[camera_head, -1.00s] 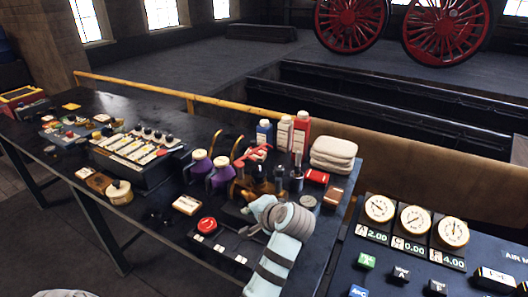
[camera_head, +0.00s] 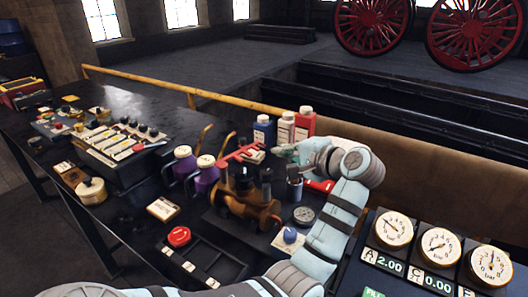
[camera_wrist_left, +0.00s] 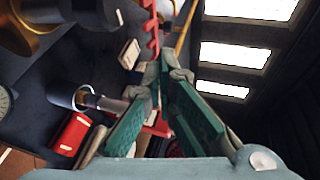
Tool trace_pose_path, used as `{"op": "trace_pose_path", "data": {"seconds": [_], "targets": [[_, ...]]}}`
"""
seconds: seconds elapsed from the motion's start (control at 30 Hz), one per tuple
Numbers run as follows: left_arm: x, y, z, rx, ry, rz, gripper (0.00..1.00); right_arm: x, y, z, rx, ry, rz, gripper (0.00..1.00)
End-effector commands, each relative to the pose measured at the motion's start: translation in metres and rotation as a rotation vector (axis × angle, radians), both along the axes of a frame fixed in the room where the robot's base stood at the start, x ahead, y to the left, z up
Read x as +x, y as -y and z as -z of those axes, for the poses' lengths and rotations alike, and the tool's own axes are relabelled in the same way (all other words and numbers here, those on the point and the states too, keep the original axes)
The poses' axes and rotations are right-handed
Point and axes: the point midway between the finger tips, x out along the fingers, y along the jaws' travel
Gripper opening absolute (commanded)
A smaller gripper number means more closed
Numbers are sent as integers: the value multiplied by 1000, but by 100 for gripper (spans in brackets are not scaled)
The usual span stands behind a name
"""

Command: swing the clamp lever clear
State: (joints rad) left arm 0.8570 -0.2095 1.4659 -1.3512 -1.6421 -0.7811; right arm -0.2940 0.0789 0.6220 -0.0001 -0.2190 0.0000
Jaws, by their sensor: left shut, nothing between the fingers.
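The clamp lever looks to be the red bar (camera_head: 240,155) above the brass valve body (camera_head: 245,207) on the dark bench. It lies slanted, its right end near my left gripper. My left gripper (camera_head: 283,150) reaches in from the right of the valve, its fingers shut and empty. In the left wrist view the fingertips (camera_wrist_left: 166,68) come together just short of a red toothed bar (camera_wrist_left: 150,35), which appears to be the same lever. I cannot tell whether they touch it. My right gripper is in no view.
Blue, white and red bottles (camera_head: 285,128) stand behind the gripper. Two purple oilers (camera_head: 205,176) stand left of the valve. A dark cup with a tool (camera_head: 294,188) and a round gauge (camera_head: 303,215) are close under my arm. A red button (camera_head: 179,236) is in front.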

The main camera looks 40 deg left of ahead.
Motion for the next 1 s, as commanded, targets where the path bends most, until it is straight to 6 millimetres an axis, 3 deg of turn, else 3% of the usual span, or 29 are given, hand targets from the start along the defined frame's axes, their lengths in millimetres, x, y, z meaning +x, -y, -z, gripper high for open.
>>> {"op": "trace_pose_path", "data": {"seconds": [0.07,0.27,0.7,1.0], "targets": [[0,0,10,0,1,0,0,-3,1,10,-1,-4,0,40],[3,-16,14,2,0,-5,0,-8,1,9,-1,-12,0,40],[25,-100,43,1,-1,-3,0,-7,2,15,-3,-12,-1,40],[35,-129,44,0,1,1,0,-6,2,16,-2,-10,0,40]]}}
